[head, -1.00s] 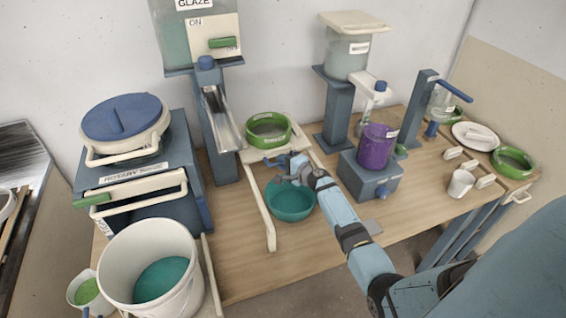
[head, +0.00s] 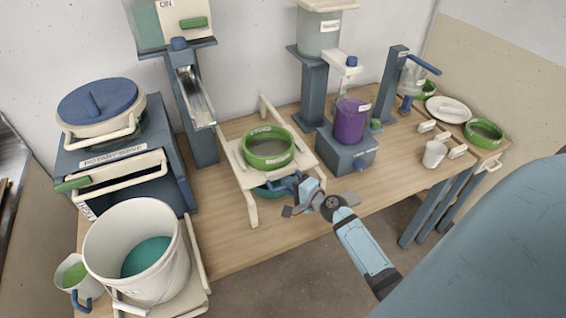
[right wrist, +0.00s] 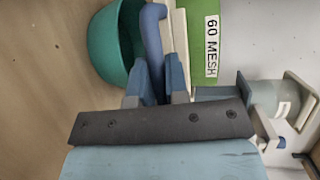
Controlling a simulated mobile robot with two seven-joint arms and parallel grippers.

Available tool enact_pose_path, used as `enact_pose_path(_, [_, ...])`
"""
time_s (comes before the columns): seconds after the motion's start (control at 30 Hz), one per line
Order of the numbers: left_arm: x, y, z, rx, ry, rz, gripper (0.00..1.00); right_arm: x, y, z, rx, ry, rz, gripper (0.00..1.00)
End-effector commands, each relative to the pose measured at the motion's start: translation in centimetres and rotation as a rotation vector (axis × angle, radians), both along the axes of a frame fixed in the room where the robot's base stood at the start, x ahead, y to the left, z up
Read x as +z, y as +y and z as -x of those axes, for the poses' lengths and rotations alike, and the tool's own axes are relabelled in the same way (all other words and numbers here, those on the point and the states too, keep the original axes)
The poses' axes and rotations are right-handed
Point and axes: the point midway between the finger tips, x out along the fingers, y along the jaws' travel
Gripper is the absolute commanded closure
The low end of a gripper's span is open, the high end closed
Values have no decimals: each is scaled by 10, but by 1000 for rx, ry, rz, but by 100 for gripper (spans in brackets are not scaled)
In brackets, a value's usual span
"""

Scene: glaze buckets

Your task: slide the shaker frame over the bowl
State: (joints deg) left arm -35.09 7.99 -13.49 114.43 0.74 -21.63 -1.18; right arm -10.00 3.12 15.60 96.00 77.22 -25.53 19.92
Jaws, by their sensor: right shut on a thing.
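The cream shaker frame (head: 238,160) carries a green-rimmed sieve (head: 267,147) and sits between cream rails on the table. The sieve, labelled 60 MESH, also shows in the right wrist view (right wrist: 203,50). The teal bowl (head: 266,192) is under the frame's front part and mostly hidden in the head view. It shows in the right wrist view (right wrist: 106,48) beside the handle. My right gripper (head: 294,186) is shut on the frame's blue handle (right wrist: 153,42) at its front. My left gripper is not in view.
A white bucket (head: 110,240) with teal glaze and a rotary machine (head: 120,165) stand at left. A metal chute (head: 194,98) stands behind the frame. A purple container (head: 350,122) on a blue base (head: 345,155) is close on the right. Bare table lies left of the rails.

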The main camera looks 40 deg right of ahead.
Motion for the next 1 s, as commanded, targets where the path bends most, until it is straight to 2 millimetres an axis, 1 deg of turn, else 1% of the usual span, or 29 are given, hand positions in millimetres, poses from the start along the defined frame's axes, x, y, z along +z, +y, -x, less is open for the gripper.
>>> enact_pose_path(0.1, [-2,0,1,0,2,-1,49,0,2,8,0,0,0,100])
enact_pose_path(0.2, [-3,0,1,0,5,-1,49,0,3,11,0,0,0,100])
enact_pose_path(0.57, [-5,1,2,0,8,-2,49,0,3,11,0,-1,0,100])
enact_pose_path(0.6, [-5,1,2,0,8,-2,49,0,3,11,0,-1,0,78])
enact_pose_path(0.67, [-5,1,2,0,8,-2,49,0,3,11,0,-1,0,65])
enact_pose_path(0.7, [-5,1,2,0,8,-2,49,0,3,11,0,-1,0,60])
enact_pose_path(1.0, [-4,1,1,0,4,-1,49,0,2,14,0,0,0,60])
